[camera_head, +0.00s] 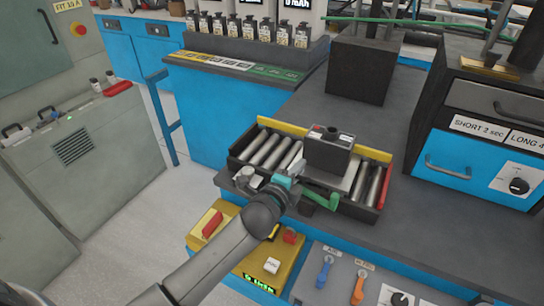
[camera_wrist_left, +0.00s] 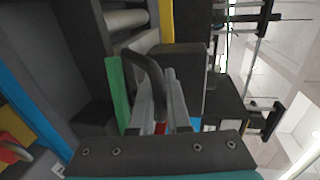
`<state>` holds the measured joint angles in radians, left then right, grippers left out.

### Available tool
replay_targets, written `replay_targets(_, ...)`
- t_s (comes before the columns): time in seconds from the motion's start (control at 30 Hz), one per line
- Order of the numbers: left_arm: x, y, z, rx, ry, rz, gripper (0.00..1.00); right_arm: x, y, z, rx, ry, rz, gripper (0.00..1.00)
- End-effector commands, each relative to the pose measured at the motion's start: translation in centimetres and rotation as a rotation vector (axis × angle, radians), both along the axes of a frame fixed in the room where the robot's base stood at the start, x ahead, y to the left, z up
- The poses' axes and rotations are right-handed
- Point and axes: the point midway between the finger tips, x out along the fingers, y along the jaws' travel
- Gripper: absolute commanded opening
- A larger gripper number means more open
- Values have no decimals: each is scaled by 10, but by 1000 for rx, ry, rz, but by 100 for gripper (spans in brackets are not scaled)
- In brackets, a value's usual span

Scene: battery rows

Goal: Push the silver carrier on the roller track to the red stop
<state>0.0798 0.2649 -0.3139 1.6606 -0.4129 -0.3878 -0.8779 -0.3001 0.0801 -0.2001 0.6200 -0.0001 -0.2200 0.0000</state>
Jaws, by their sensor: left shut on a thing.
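The roller track (camera_head: 238,167) has silver rollers, a yellow back rail and a red stop (camera_head: 385,180) at its right end. The silver carrier (camera_head: 350,175) shows as a pale plate, mostly hidden beneath a black block (camera_head: 327,154) standing upright on the track. Bare rollers lie on both sides of it, leaving a gap before the red stop. My left gripper (camera_head: 297,177) is at the near side of the block. In the left wrist view its fingers (camera_wrist_left: 166,90) are shut around a dark curved handle (camera_wrist_left: 146,72) beside the block (camera_wrist_left: 185,68). My right gripper is not in view.
A green bar (camera_head: 321,198) lies along the track's near side, close to my gripper. A yellow control box (camera_head: 275,258) is below. A dark box (camera_head: 360,70) stands behind, and a blue-fronted cabinet (camera_head: 477,170) is at right. The bench right of the track is clear.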

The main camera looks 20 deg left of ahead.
Motion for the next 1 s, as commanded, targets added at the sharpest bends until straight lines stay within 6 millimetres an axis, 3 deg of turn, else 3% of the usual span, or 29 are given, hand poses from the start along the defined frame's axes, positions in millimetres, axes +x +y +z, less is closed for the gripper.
replay_targets(0.03, -1, -15, 1, -7, -1, -3, 0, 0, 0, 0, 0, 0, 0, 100)
replay_targets(0.2, -4, -46, 0, -5, -2, -3, 0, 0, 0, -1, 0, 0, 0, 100)
replay_targets(0.4, -5, -67, 0, -2, -1, -2, 0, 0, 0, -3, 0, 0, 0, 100)
replay_targets(0.93, -6, -79, 0, -3, -1, -7, 0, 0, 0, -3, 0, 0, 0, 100)
replay_targets(0.97, -6, -79, 0, -4, -1, -6, 16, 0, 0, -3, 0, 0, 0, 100)
replay_targets(1.0, -6, -79, 0, -4, -1, -7, 20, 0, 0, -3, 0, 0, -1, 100)
